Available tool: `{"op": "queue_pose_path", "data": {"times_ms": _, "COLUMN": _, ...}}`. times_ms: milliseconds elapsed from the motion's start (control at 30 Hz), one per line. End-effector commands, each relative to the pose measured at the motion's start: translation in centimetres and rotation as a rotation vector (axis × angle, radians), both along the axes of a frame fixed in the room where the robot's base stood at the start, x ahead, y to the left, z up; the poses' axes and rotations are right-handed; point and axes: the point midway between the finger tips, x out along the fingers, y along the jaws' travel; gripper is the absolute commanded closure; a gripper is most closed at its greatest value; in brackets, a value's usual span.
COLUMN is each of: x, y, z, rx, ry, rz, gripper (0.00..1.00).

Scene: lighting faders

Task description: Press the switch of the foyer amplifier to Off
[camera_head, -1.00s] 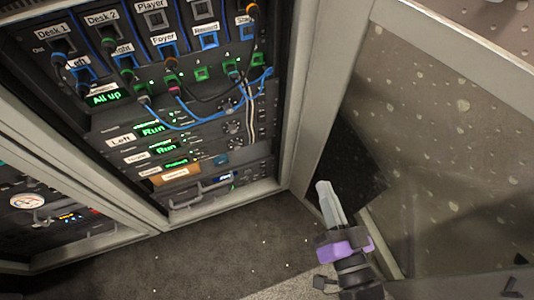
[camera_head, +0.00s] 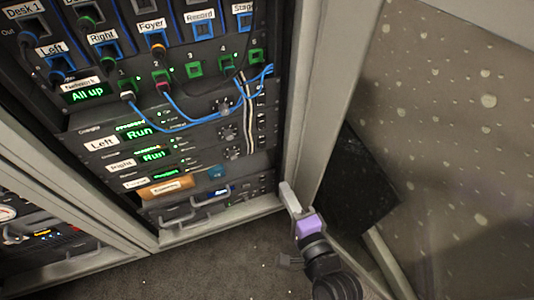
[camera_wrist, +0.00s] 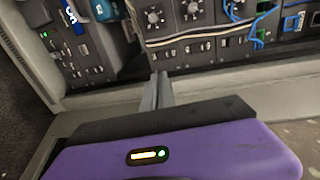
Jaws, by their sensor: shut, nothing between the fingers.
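The foyer amplifier, by its green display (camera_head: 166,173), is the lowest of three stacked amplifiers in the rack in the head view. Its small label (camera_head: 135,182) is blurred. A blue object hangs over part of its front. Its switch is too small to make out surely; several small dark switches (camera_wrist: 205,45) show in the wrist view. My gripper (camera_head: 289,196) is shut and empty, at the lower right of the rack by the door frame, apart from the amplifier. Its fingertips (camera_wrist: 161,80) point toward the rack in the wrist view.
The left amplifier (camera_head: 139,132) and right amplifier (camera_head: 153,155) both read Run. Blue cables (camera_head: 190,119) loop across the upper front. A brown panel (camera_head: 168,188) and handles sit below. The rack's right post (camera_head: 305,100) and open door (camera_head: 450,130) stand beside my gripper.

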Motion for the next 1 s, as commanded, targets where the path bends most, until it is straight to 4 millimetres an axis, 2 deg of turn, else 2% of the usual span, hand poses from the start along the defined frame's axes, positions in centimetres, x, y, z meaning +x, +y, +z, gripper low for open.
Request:
{"op": "queue_pose_path", "data": {"times_ms": 233, "x": 0.1, "y": 0.0, "z": 0.0, "rx": -0.003, "ry": -0.002, "rz": -0.001, "gripper": 1.00}}
{"op": "queue_pose_path", "data": {"times_ms": 367, "x": 1.1, "y": 0.3, "z": -0.2, "rx": -0.003, "ry": -0.004, "rz": -0.001, "gripper": 1.00}}
{"op": "queue_pose_path", "data": {"times_ms": 800, "x": 8.8, "y": 2.4, "z": -1.2, "rx": -0.006, "ry": -0.005, "rz": -0.001, "gripper": 1.00}}
{"op": "queue_pose_path", "data": {"times_ms": 1000, "x": 11.7, "y": 3.2, "z": -1.6, "rx": -0.006, "ry": -0.005, "rz": -0.001, "gripper": 1.00}}
